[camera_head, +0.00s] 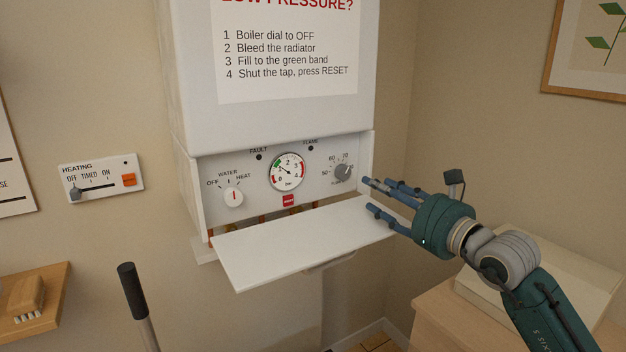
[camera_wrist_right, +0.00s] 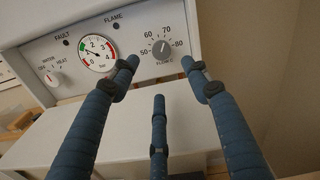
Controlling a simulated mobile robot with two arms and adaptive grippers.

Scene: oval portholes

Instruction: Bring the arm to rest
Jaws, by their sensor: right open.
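My right gripper (camera_head: 378,194) is open and empty in front of the right side of the boiler panel, near the flow temperature knob (camera_head: 343,172). In the right wrist view its three blue fingers (camera_wrist_right: 160,100) are spread, with the grey knob (camera_wrist_right: 161,49) beyond them and apart from them. The boiler (camera_head: 275,110) hangs on the wall with its white flap (camera_head: 300,242) folded down below the panel. The right arm comes in from the lower right. My left gripper is not in view.
The panel has a water dial (camera_head: 233,197), a pressure gauge (camera_head: 288,172) and a red reset button (camera_head: 288,201). A heating control (camera_head: 101,179) is on the left wall. A wooden shelf (camera_head: 50,300) holds a brush (camera_head: 27,296). A cabinet (camera_head: 440,318) stands beneath my right arm.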

